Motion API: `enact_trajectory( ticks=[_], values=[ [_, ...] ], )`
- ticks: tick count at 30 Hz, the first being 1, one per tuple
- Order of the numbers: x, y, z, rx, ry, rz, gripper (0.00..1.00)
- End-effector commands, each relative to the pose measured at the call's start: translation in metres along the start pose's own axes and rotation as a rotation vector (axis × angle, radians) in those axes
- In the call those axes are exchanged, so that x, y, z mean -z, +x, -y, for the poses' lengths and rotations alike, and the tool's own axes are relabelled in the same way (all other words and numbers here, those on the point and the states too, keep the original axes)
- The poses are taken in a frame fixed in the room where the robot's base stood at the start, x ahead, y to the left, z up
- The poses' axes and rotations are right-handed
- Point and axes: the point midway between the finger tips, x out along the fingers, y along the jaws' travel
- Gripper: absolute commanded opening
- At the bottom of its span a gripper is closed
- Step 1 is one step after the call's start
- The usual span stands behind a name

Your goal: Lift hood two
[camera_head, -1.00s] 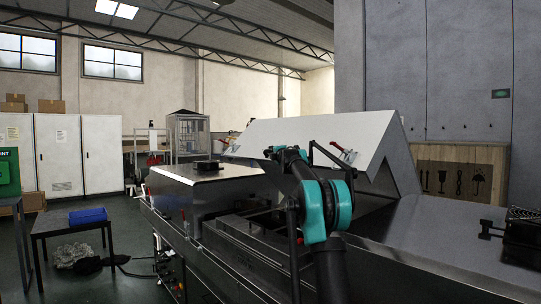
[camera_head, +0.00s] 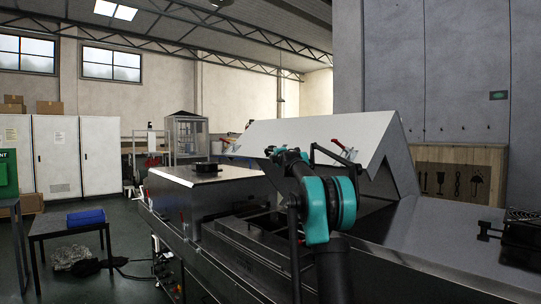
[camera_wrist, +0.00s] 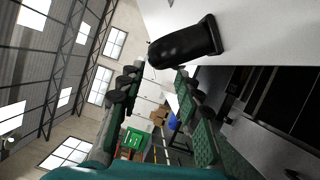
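A pale metal hood (camera_head: 300,133) stands raised and tilted over the dryer in the head view. It carries red-handled clamps. A second hood (camera_head: 212,176) to its left lies closed, with a black fitting on top. I cannot read a number on either. My arm reaches up in front of the raised hood, and its gripper is not clear there. In the wrist view my gripper (camera_wrist: 160,70) has its two fingers apart with a gap between them. A black handle (camera_wrist: 185,42) on a pale panel lies just beyond the fingertips; I cannot tell whether they touch it.
The dryer's dark open bed lies below the raised hood. A black finned unit (camera_head: 521,234) sits at the right. A wooden crate (camera_head: 459,171) stands behind.

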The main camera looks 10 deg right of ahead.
Motion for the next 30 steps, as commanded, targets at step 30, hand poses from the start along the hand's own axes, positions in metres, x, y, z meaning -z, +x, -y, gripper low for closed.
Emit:
enact_trajectory(
  ticks=[30],
  values=[
    [0.000, -0.096, 0.001, 0.000, -0.001, 0.000, 0.34]
  ],
)
